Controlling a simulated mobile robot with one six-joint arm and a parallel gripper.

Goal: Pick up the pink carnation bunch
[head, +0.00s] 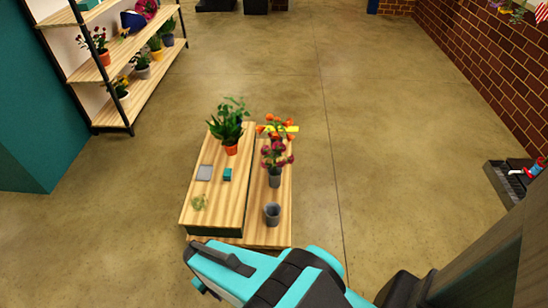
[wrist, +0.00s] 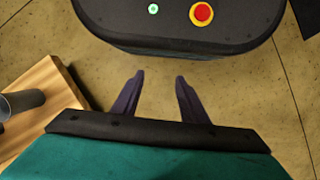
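In the head view, a bunch of dark pink to maroon flowers (head: 277,154) stands upright in a grey pot on the narrow right strip of the wooden bench (head: 260,236). I cannot tell for sure whether these are the pink carnations. Orange flowers (head: 276,126) stand just behind them. An empty-looking grey bucket (head: 272,215) stands in front. My gripper (wrist: 158,76) is open and empty in the wrist view, its two dark fingers apart over bare floor. The wrist view shows the bench corner and part of a grey container (wrist: 20,103) at left, away from the fingers.
The bench's left part holds a leafy plant in an orange pot (head: 231,149), a grey square (head: 204,172), a small teal box (head: 228,174) and a pale green item (head: 199,203). A plant shelf (head: 144,88) stands at upper left. The floor right of the bench is clear.

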